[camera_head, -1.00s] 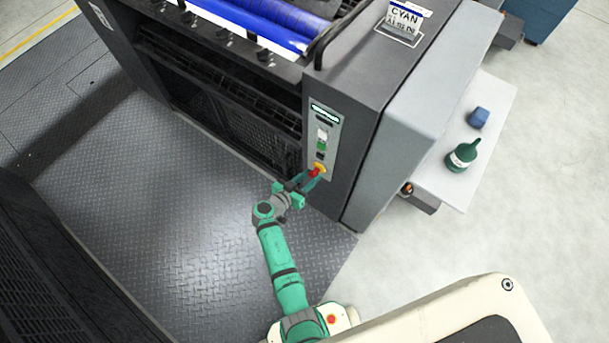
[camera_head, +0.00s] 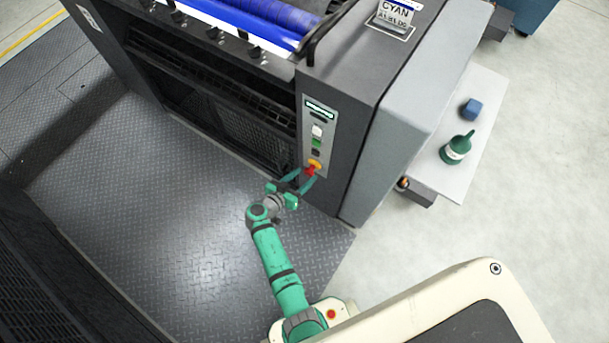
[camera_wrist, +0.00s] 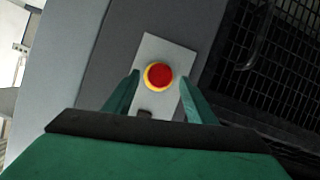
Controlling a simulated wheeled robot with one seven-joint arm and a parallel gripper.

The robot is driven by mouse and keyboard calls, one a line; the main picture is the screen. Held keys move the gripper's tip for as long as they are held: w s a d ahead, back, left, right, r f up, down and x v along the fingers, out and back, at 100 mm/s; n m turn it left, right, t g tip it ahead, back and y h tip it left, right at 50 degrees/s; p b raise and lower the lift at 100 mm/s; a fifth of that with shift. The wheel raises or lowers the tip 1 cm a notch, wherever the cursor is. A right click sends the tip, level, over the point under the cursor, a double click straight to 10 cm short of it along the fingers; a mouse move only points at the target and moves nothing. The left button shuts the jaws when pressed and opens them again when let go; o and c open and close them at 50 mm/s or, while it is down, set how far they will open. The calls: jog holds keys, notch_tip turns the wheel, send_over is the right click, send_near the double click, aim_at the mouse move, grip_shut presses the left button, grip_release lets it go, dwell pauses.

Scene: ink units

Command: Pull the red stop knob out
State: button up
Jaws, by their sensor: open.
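The red stop knob (camera_head: 310,171) with its yellow collar sits low on the light control panel (camera_head: 318,130) of the dark grey machine. In the wrist view the red knob (camera_wrist: 159,76) shows face on, ringed by yellow, between the two green fingers. My gripper (camera_head: 298,181) is open, its fingers spread to either side of the knob in the picture. In the wrist view my gripper (camera_wrist: 158,98) shows a gap between each finger and the knob. I cannot tell how far the fingertips are from the panel.
A white button and a green button (camera_head: 316,142) sit above the knob. The checkered metal floor (camera_head: 170,210) left of my arm is clear.

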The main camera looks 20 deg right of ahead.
jog(key=v, duration=0.9)
jog(key=shift+a, duration=0.25)
jog(key=shift+s, duration=0.15)
jog(key=s+a+f+n+t+y, duration=0.1)
jog(key=s+a+f+n+y, duration=0.15)
jog(key=s, duration=0.25)
jog(key=s+a+f+n+y, duration=0.1)
jog(key=s+f+n+y, duration=0.15)
jog(key=s, duration=0.25)
jog(key=s+a+r+n+t+y, duration=0.25)
jog(key=s+a+y, duration=0.2)
jog(key=s, duration=0.45)
jog(key=s+a+r+n+t+y, duration=0.1)
jog(key=s+r, duration=0.3)
jog(key=r, duration=1)
jog(key=s+a+r+n+t+y, duration=0.1)
jog(key=s+r+t, duration=0.3)
jog(key=r, duration=1.1)
jog(key=shift+s+a, duration=0.35)
jog(key=shift+s, duration=0.3)
